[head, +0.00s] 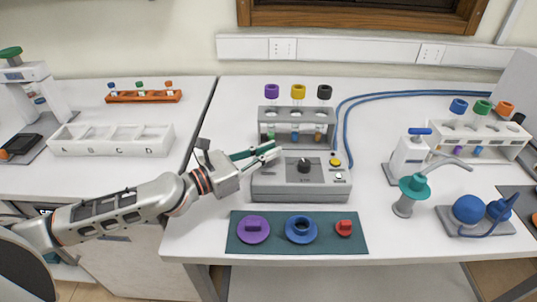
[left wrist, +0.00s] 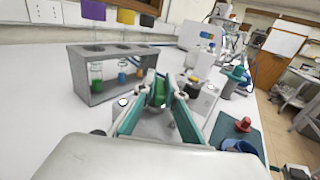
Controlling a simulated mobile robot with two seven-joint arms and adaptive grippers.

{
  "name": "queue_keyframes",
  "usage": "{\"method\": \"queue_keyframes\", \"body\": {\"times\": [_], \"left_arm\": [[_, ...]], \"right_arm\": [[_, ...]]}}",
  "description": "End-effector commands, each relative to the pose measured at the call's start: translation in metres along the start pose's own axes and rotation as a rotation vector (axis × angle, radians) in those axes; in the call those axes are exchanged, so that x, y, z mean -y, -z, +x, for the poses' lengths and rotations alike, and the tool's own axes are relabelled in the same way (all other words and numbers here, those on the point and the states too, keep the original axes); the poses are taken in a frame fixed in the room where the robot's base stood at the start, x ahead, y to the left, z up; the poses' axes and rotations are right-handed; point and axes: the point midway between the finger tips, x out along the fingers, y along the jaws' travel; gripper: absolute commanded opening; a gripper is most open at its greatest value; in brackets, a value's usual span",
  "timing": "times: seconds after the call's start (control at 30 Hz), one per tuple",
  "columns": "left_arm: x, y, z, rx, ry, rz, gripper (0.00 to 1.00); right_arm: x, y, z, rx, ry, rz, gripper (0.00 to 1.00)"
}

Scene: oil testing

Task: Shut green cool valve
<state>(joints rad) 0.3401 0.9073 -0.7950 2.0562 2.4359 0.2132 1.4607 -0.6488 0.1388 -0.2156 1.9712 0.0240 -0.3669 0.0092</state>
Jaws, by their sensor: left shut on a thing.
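The grey control box (head: 300,190) stands on the white bench, with a black knob (head: 304,165) and a yellow button (head: 335,162) on top. My left gripper (head: 273,152) reaches over the left end of the box. In the left wrist view, a green valve knob (left wrist: 159,94) sits between the two teal-padded fingers of the left gripper (left wrist: 160,88), which are shut on it. In the head view the fingers hide the green valve. Whether the valve is turned open or shut cannot be told. My right gripper is not in view.
A grey rack (head: 268,116) with purple, yellow and black-capped tubes stands right behind the box. A dark green mat (head: 275,244) with purple, blue and red parts lies in front. Blue hoses (head: 385,94) run behind to the right.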

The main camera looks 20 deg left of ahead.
Motion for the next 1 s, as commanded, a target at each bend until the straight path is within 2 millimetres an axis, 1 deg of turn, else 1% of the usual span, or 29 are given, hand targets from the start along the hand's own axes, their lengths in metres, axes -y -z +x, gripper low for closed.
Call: {"method": "queue_keyframes", "body": {"times": [0.03,0.17,0.5,0.7,0.8,1.0], "left_arm": [[-0.004,0.003,0.0,0.0,0.035,0.005,0.0],[-0.003,0.004,0.001,0.001,0.146,0.005,0.0],[-0.002,0.004,0.002,0.002,0.412,0.0,0.0],[-0.002,0.003,0.002,0.002,0.526,0.001,0.0],[-0.001,0.002,0.002,0.002,0.567,0.001,0.0],[0.0,0.0,0.001,0.003,0.617,0.001,0.0]], "right_arm": [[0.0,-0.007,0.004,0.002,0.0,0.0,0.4],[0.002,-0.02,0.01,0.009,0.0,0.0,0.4],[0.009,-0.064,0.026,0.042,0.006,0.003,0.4],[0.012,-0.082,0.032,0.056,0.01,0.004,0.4],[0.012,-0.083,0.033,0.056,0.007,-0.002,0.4],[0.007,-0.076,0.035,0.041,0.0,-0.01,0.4]]}}
